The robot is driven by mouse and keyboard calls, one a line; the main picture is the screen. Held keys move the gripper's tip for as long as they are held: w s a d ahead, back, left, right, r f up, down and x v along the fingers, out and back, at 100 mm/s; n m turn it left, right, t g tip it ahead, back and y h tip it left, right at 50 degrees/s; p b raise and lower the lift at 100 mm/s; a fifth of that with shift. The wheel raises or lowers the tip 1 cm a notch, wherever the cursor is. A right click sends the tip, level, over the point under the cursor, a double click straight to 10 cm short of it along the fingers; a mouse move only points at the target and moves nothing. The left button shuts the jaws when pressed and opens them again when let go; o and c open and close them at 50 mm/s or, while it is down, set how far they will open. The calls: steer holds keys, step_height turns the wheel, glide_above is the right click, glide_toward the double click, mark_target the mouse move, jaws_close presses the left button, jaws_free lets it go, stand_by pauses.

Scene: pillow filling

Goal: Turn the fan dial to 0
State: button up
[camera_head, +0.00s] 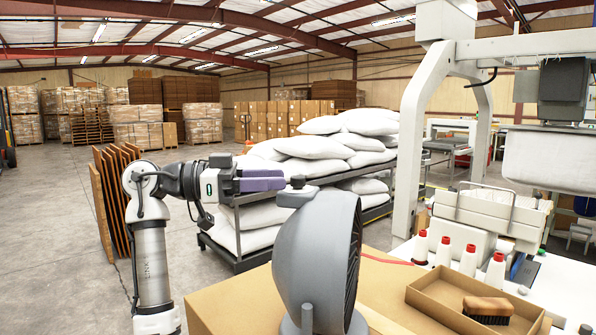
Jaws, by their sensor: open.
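The grey fan (315,250) stands on the tan cardboard-coloured surface in front, its grille turned to the right and its rounded back toward me. My gripper (282,182), with purple fingers, reaches in from the left, level with this part. The fingertips are at or very close to it; I cannot tell whether they touch. The jaws are open, seen nearly edge-on, and hold nothing that I can see.
A cardboard tray (436,304) with a brush (488,309) lies right of the fan. Several thread cones (468,258) stand behind it on a white table. A rack of white pillows (345,150) stands behind the fan. Open floor (60,230) lies to the left.

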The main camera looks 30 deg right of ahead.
mark_target(298, 179)
steer(key=p+x, duration=0.1)
steer(key=x, duration=0.4)
steer(key=shift+d, duration=0.15)
steer(key=c, duration=0.9)
